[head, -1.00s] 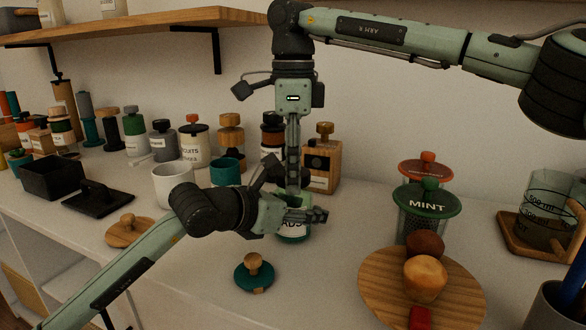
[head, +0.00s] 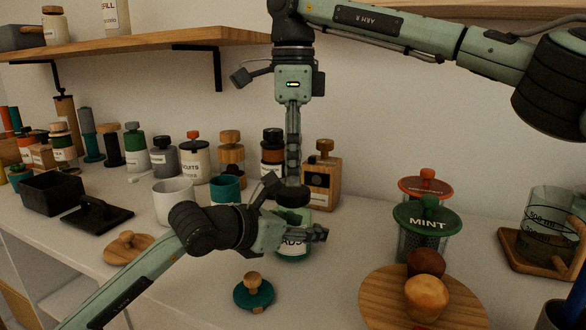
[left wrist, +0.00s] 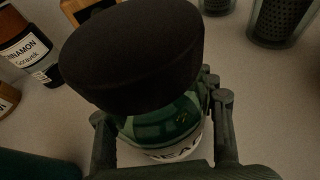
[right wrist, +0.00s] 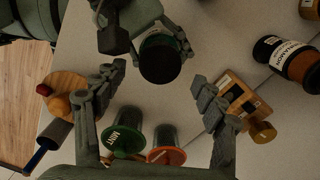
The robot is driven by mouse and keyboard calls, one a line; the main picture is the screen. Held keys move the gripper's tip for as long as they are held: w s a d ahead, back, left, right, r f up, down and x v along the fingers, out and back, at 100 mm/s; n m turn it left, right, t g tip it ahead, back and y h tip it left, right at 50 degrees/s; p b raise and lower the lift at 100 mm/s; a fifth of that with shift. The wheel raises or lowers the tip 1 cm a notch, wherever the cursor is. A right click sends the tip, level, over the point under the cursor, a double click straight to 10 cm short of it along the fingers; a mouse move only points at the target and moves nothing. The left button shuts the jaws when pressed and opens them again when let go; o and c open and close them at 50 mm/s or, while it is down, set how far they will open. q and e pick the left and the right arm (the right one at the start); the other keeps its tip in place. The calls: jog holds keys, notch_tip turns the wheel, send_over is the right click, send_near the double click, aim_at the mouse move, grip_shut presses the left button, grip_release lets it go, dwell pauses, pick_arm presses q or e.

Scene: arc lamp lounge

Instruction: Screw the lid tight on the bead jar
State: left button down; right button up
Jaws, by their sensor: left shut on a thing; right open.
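The lid also fills the middle of the left wrist view (left wrist: 130,55) and shows from above in the right wrist view (right wrist: 160,63). My left gripper (head: 298,230) is shut around the jar's body, below the lid. My right gripper (head: 292,178) points down above the lid. Its fingers (right wrist: 158,80) are spread wide and empty.
A teal knobbed lid (head: 254,292) and a wooden lid (head: 127,247) lie on the counter. A mint jar (head: 426,220) and a round wooden board (head: 400,312) stand to the right. A white cup (head: 174,203), teal cup (head: 225,188) and several jars are behind.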

jog(key=o, duration=0.6)
jog(key=shift+c, duration=0.2)
jog(key=shift+r, duration=0.1)
notch_tip(320, 180, up, 12)
pick_arm(q)
jog(key=shift+c, duration=2.4)
grip_release()
jog(key=v, duration=1.2)
jog(key=shift+f, duration=0.1)
